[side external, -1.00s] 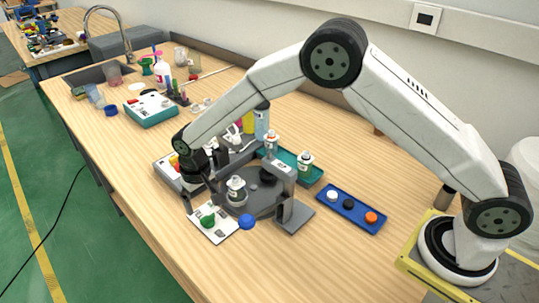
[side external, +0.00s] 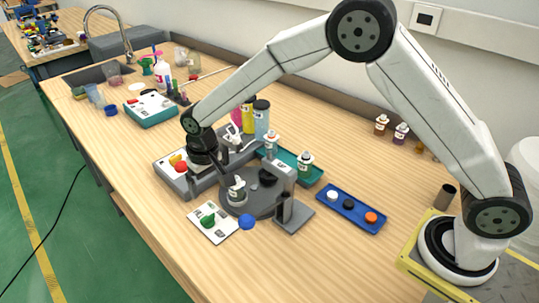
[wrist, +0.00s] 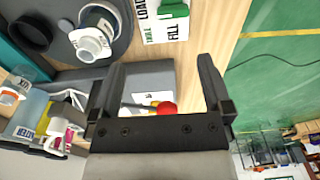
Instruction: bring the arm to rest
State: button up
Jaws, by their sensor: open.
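My gripper (side external: 213,172) hangs above the work area, between the grey control box (side external: 175,180) and the turntable (side external: 262,202). In the wrist view its two fingers (wrist: 160,68) are spread with nothing between them; the box with a red button (wrist: 166,108) lies beyond. A white bottle (side external: 238,190) stands on the turntable, apart from my gripper; it also shows in the wrist view (wrist: 90,42).
A blue tray (side external: 350,208) holds white, black and orange caps. Bottles stand on the teal tray (side external: 313,175). Tall bottles (side external: 261,117) stand behind. The right front table is clear.

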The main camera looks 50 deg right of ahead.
jog(key=s+d+r+t, duration=0.1)
jog(key=s+d+r, duration=0.1)
jog(key=s+d, duration=0.2)
jog(key=s+d+r+t, duration=0.1)
jog(key=s+d+r, duration=0.2)
jog(key=s+d, duration=0.1)
jog(key=s+d+r, duration=0.2)
jog(key=s+d, duration=0.2)
jog(key=d, duration=0.1)
jog(key=shift+d+r+t, duration=0.2)
jog(key=shift+d+t, duration=0.15)
jog(key=shift+t, duration=0.05)
jog(key=s+d+f, duration=0.2)
jog(key=s+d, duration=0.1)
jog(key=s, duration=0.6)
jog(key=shift+s+d+f+g, duration=0.2)
jog(key=shift+d+f+g, duration=0.2)
